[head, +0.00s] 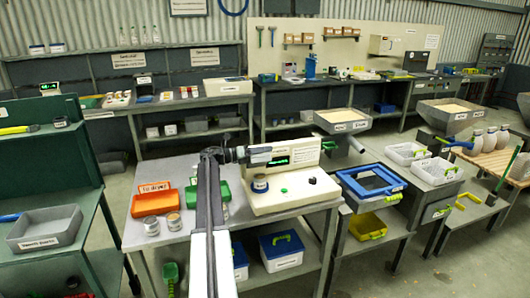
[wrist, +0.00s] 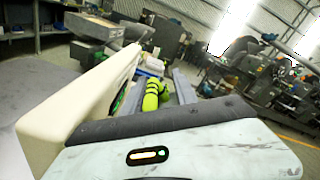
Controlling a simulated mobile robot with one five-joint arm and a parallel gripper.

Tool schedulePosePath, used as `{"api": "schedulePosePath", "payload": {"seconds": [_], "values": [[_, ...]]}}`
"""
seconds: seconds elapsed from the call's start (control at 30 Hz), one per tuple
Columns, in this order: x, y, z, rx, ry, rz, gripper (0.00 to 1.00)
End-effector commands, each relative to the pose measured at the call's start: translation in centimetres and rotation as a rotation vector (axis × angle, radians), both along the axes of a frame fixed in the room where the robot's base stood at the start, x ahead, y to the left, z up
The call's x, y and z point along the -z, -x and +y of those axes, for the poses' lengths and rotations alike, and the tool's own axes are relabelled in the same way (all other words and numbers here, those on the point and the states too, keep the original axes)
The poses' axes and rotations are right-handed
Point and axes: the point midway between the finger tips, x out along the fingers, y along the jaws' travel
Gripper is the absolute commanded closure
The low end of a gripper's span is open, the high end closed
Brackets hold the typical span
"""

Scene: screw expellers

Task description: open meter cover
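The cream meter (head: 293,198) stands on the middle bench in the head view, its raised back panel carrying a green-lit display (head: 302,154). A small green piece (head: 283,190) and a black knob (head: 312,180) sit on its base. I cannot make out which part is the cover or how it stands. My gripper (head: 262,154) is level beside the display, in front of the back panel, pointing right. The cream panel fills the left of the wrist view (wrist: 85,110), close by. I cannot see both fingers clearly or any thing held.
A blue-framed tray (head: 371,182) and white crates (head: 408,153) stand to the right. Open floor lies at the right front.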

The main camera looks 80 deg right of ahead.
Motion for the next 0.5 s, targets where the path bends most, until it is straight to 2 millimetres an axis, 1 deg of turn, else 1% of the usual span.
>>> {"api": "schedulePosePath", "payload": {"seconds": [0.17,0.3,0.4,0.5], "values": [[0.0,-1.9,1.1,-0.002,0.000,0.000,0.66],[0.0,-4.3,2.6,-0.003,0.000,-0.001,0.66],[0.0,-5.7,3.5,-0.002,0.000,0.000,0.66],[0.0,-6.4,3.9,-0.001,0.000,0.000,0.66]]}}
